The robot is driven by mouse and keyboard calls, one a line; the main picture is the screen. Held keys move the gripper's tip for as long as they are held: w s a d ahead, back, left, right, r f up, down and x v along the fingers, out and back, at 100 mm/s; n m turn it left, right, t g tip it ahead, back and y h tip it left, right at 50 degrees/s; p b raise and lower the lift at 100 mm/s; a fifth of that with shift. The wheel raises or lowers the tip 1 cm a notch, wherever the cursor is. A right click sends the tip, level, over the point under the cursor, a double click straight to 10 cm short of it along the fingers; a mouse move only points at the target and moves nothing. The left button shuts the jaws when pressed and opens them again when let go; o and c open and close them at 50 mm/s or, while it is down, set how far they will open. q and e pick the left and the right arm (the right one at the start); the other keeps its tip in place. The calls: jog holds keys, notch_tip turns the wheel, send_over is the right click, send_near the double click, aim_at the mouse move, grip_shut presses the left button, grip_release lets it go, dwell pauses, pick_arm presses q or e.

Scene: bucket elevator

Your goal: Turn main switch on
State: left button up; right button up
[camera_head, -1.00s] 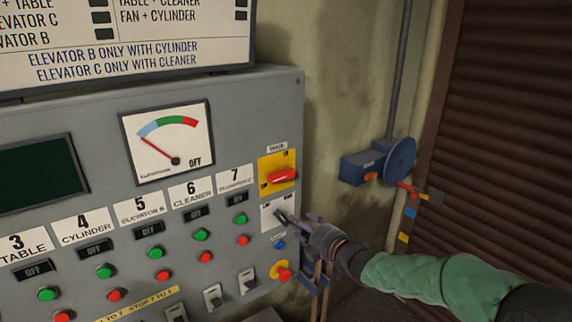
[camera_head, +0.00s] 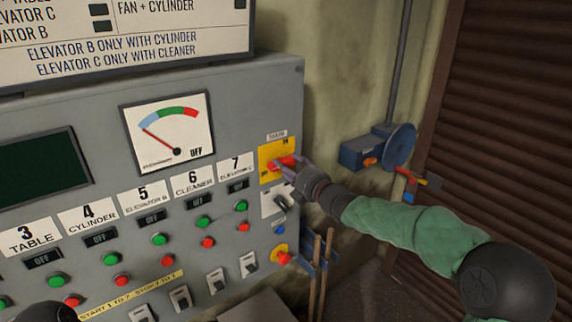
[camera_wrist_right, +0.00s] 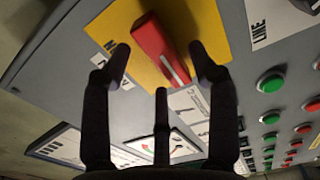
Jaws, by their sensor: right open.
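The main switch is a red rotary handle (camera_head: 280,163) on a yellow plate (camera_head: 267,151) at the panel's upper right. The handle lies roughly level in the head view, near the plate's OFF mark. My right gripper (camera_head: 287,168) is at the handle and partly covers its right end. In the right wrist view the red handle (camera_wrist_right: 160,48) sits between the spread dark fingers of the right gripper (camera_wrist_right: 160,58), which are open. I cannot tell whether they touch it.
The grey panel (camera_head: 100,140) has a gauge (camera_head: 168,130) with its needle at the left and OFF beside it. Rows of green and red buttons lie below. A small switch plate sits just under the yellow one. A blue wall box (camera_head: 362,153) and a brown shutter (camera_head: 500,120) are to the right.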

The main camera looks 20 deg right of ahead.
jog(key=shift+x, duration=0.8)
jog(key=c, duration=1.1)
jog(key=shift+c, duration=0.2)
